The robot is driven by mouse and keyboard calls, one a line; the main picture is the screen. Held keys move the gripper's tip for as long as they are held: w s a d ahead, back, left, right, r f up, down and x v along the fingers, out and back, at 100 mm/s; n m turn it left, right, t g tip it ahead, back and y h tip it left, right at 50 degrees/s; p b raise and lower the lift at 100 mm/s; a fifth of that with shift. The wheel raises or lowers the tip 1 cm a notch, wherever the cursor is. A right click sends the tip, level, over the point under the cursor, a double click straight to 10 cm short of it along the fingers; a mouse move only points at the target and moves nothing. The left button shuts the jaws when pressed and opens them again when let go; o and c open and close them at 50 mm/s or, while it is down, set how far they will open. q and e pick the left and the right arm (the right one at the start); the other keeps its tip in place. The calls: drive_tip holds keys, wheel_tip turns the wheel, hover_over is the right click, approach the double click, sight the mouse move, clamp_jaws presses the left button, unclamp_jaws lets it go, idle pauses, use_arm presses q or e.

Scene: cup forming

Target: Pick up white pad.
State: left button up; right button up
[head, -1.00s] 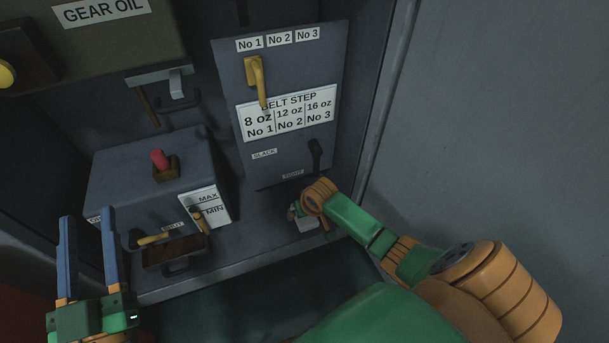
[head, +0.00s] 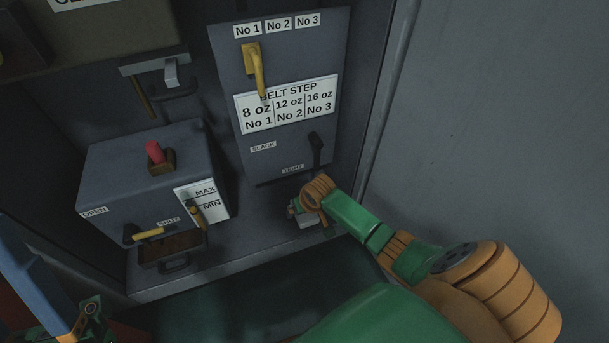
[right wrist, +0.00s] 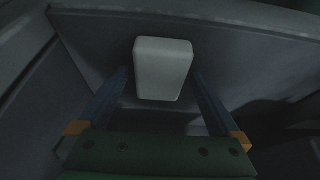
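The white pad (right wrist: 163,68) is a pale block with rounded corners in the right wrist view. My right gripper (right wrist: 160,75) is open, its two blue fingers on either side of the pad with a gap at each side. In the head view a small pale patch, which looks like the pad (head: 304,221), shows just below my right wrist at the foot of the belt step panel; my arm hides most of the gripper there. My left gripper (head: 60,290) is partly in view at the lower left, cut off by the frame edge.
The belt step panel (head: 270,160) with its yellow handle (head: 255,68) stands behind the right wrist. A grey box (head: 115,175) with a red knob (head: 154,152) and small yellow handles stands to the left. A plain grey wall (head: 500,130) fills the right side.

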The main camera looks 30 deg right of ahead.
drive_tip(key=c, duration=1.2)
